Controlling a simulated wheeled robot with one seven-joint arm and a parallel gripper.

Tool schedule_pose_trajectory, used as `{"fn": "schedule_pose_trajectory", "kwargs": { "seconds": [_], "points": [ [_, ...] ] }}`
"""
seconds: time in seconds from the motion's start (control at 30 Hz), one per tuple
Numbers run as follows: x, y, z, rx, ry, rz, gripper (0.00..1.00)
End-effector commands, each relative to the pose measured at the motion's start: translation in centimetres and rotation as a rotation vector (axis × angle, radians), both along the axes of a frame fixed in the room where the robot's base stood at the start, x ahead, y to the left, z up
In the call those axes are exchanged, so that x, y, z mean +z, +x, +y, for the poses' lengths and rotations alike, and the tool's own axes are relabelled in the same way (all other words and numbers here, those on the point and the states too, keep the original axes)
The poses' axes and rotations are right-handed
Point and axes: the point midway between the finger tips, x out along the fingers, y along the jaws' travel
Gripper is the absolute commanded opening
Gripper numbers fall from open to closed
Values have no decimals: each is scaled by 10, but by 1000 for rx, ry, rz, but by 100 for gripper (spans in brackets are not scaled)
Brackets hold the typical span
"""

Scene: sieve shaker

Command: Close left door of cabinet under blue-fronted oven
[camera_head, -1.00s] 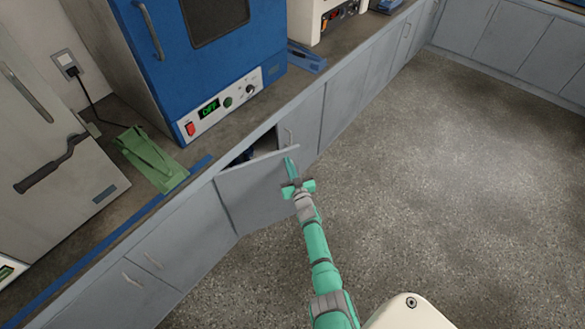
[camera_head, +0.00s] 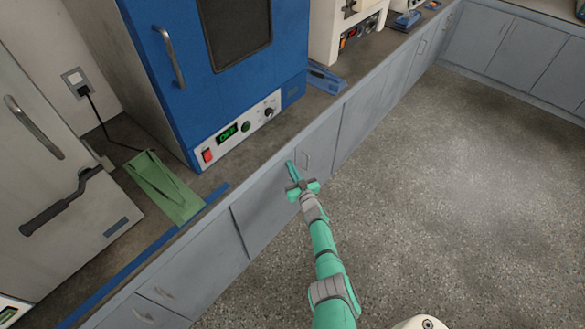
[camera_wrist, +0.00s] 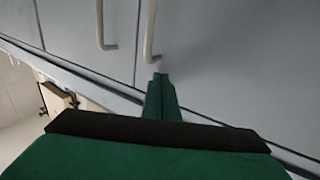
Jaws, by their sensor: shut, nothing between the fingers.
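The blue-fronted oven (camera_head: 178,110) stands on the counter. The left door (camera_head: 258,215) of the grey cabinet below it looks flush or nearly flush with the cabinet front; my arm hides part of it, so I cannot tell if a slight gap is left. The right door (camera_head: 318,150) is shut, with its handle in view. My gripper (camera_head: 291,168) is shut and empty, at the upper handle side of the left door. In the wrist view the closed fingertips (camera_wrist: 160,82) are at the lower end of a bar handle (camera_wrist: 150,30), touching or very close to the door face.
A second bar handle (camera_wrist: 101,25) is beside it, across a thin dark seam. Other grey cabinet fronts (camera_head: 195,275) run along the counter. A green object (camera_head: 163,187) lies on the countertop. The speckled floor (camera_head: 440,200) at right is clear.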

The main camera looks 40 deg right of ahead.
Motion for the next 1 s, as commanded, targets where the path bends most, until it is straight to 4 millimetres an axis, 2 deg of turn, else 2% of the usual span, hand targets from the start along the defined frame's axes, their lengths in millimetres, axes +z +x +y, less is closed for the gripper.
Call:
{"fn": "schedule_pose_trajectory", "kwargs": {
  "seconds": [0.67,0.87,1.0],
  "points": [
    [6,5,0,4,-10,1,0],
    [5,-7,-1,6,-8,-1,0],
    [2,-23,-1,9,-3,-2,0]
  ]
}}
